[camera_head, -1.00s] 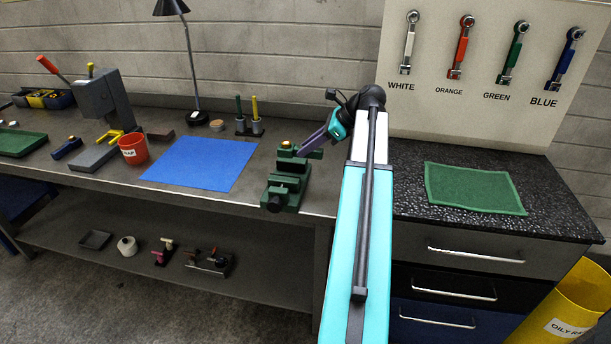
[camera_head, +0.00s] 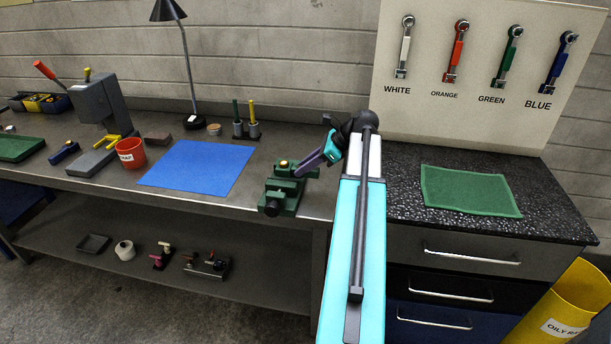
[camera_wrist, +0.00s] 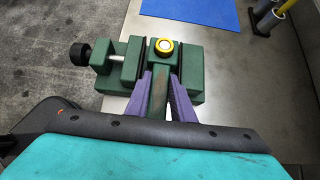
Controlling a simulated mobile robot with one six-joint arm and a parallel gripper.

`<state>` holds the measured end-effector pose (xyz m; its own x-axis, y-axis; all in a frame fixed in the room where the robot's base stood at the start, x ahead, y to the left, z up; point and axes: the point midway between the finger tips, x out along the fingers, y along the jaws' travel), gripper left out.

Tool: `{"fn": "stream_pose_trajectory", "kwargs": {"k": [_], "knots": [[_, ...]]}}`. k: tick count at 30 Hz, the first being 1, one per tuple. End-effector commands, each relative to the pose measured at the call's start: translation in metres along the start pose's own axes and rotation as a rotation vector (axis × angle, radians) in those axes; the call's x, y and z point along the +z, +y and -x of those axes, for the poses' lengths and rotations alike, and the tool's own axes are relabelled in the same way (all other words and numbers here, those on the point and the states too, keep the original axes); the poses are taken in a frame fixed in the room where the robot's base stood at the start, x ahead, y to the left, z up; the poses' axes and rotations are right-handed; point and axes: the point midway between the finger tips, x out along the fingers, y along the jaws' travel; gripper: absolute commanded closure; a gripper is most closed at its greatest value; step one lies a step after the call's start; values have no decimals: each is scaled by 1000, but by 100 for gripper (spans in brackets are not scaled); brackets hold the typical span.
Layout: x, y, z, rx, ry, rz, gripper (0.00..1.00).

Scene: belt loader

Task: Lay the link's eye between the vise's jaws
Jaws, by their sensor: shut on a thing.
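The green vise (camera_head: 282,196) stands at the bench's right front edge; its black screw knob and green body also show in the wrist view (camera_wrist: 190,58). My gripper (camera_wrist: 160,80) has purple fingers shut on the link (camera_wrist: 158,97), a narrow dull-green bar. The link's eye, with a yellow ring and pale centre (camera_wrist: 164,46), points away from my gripper. In the wrist view it lies over the middle of the vise, in line with the jaws. I cannot tell how deep it sits between them. In the head view my gripper (camera_head: 303,168) slants down to the vise from the right.
A blue mat (camera_head: 198,167) lies left of the vise. Behind stand a holder with upright tools (camera_head: 245,130) and a lamp (camera_head: 190,70). A red cup (camera_head: 131,153) is farther left. A green mat (camera_head: 470,190) lies on the right counter, below several hanging wrenches.

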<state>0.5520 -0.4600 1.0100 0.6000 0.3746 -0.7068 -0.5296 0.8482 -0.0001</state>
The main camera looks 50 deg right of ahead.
Motion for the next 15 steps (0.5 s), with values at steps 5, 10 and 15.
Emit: {"fn": "stream_pose_trajectory", "kwargs": {"k": [5,10,15], "knots": [[-8,1,-8,1,-2,-1,100],[-19,0,-18,1,-2,-2,100],[-25,0,-24,-1,-2,0,100]]}}
